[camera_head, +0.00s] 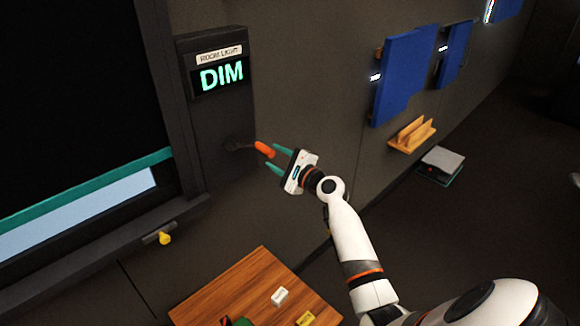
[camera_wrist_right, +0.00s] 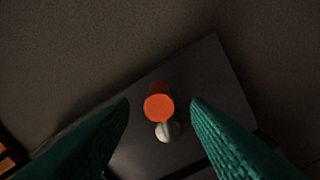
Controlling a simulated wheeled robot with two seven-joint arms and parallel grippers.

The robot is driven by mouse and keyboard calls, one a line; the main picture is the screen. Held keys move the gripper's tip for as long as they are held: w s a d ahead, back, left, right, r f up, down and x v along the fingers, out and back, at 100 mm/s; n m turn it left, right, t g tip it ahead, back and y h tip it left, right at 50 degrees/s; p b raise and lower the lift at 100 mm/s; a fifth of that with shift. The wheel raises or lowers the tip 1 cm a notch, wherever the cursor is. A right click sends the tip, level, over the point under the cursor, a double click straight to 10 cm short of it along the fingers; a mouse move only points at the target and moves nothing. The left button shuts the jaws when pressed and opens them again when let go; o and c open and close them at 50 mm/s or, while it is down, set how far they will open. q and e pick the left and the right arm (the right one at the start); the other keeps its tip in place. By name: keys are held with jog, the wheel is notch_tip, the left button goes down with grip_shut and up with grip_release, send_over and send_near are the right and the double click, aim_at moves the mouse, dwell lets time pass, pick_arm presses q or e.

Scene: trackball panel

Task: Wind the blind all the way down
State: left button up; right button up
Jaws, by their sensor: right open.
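The dark blind (camera_head: 70,95) covers most of the window at left. Its teal bottom bar (camera_head: 90,186) sits above a strip of pale blue pane (camera_head: 80,212). A crank with an orange handle (camera_head: 264,149) sticks out of the dark control panel (camera_head: 217,120), below a lit "DIM" display (camera_head: 222,76). My right gripper (camera_head: 272,157) is open, its teal fingertips close to the handle's end. In the right wrist view, the orange handle end (camera_wrist_right: 158,107) shows between the two fingers, with gaps on both sides. A grey metal part (camera_wrist_right: 168,132) shows just below it. My left gripper is not visible.
A wooden table (camera_head: 240,290) stands below, with a white block (camera_head: 280,296) and a yellow block (camera_head: 305,319). A yellow-ended knob (camera_head: 165,238) juts out under the window sill. Blue panels (camera_head: 402,75) and a wooden rack (camera_head: 411,135) are on the wall at right.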

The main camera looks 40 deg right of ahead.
jog(key=s, duration=0.5)
jog(key=shift+s+d+b, duration=0.3)
jog(key=shift+d, duration=0.05)
